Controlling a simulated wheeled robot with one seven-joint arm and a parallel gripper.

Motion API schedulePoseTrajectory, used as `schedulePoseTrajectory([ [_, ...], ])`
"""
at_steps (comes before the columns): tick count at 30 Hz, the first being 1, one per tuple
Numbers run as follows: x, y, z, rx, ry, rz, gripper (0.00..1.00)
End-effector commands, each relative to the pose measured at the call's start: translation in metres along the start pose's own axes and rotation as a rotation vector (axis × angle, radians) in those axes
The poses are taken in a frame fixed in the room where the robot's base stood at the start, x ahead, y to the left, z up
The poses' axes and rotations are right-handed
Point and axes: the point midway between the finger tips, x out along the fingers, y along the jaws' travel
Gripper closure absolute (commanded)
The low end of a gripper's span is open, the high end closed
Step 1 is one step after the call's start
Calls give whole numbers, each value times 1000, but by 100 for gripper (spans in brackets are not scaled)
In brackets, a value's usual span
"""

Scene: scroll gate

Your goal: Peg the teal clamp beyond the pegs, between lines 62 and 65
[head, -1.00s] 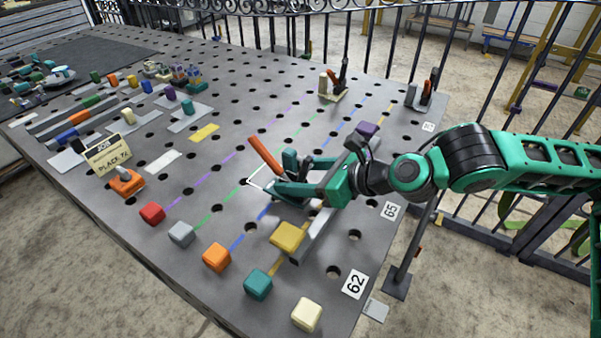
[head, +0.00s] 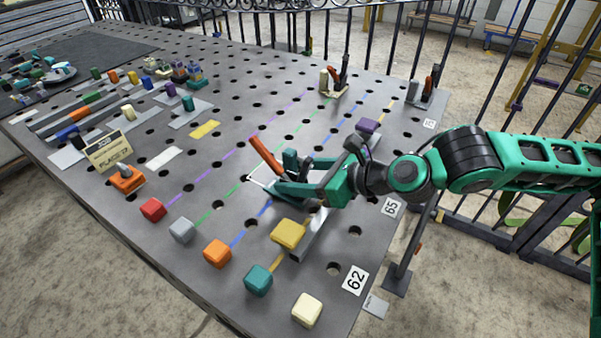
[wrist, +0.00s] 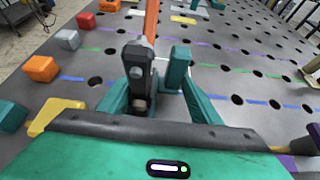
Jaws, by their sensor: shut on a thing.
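In the wrist view the dark body stands between the teal fingers of my gripper (wrist: 155,95), with the handle (wrist: 151,20) pointing away. A white outline (head: 256,181) shows on the table beside the clamp. Whether the clamp's base touches the table cannot be told. The label 62 (head: 355,281) and label 65 (head: 391,208) are on the right edge.
A grey rail (head: 312,238) lies under my gripper, with a yellow block (head: 289,233) and purple block (head: 368,126) near its ends. Several coloured cubes line the front, including a teal cube (head: 258,280). Two other clamps (head: 334,86) (head: 420,92) stand at the back. A job sign (head: 108,150) stands left.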

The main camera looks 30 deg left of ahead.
Motion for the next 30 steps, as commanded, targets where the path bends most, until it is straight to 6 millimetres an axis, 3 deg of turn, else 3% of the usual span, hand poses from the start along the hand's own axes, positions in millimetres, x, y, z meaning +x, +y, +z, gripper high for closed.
schedulePoseTrajectory([
  [30, 6, 0, -11, 1, -5, 0, 98],
])
